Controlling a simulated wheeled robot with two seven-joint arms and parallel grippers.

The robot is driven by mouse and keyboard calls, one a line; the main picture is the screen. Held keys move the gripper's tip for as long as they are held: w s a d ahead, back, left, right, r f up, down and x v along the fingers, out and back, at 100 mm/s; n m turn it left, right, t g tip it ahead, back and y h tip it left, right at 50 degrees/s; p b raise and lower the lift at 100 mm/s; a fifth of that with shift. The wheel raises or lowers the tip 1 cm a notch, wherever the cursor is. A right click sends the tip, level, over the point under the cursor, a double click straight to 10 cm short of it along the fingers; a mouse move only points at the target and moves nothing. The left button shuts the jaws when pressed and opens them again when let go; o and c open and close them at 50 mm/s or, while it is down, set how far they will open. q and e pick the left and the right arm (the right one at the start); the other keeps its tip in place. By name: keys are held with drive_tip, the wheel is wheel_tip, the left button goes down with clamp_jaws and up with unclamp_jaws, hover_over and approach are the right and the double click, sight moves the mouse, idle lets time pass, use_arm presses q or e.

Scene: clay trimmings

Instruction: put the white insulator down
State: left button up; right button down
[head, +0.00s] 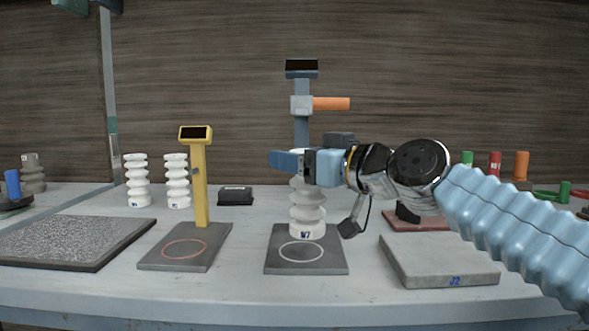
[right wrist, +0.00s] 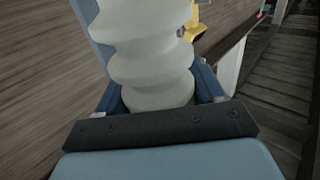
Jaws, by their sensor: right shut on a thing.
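The white insulator (head: 308,213), ribbed and marked W7, is upright in the head view. My right gripper (head: 298,163) is shut on its upper part, coming in from the right. The insulator's base shows over the back part of a dark grey plate (head: 283,264) with a pale ring, in front of the blue stand (head: 301,124). I cannot tell whether the base touches the plate. My left gripper is not in view.
Two white insulators (head: 137,182) stand at the back left. A yellow stand (head: 199,185) with a red-ringed plate is left of the blue one. A speckled slab (head: 70,240) lies far left, and a grey slab marked J2 (head: 440,262) lies right. A black box (head: 235,196) sits behind.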

drive_tip(key=shift+w+a+r, duration=0.2)
drive_tip(key=shift+w+a, duration=0.1)
drive_tip(key=shift+a, duration=0.1)
wheel_tip(320, 180, down, 4)
drive_tip(key=shift+w+a+r+b, duration=0.1)
drive_tip(key=shift+w+a+b, duration=0.05)
drive_tip(key=shift+b, duration=0.65)
drive_tip(key=shift+f, duration=0.2)
drive_tip(key=shift+c, duration=0.7)
unclamp_jaws()
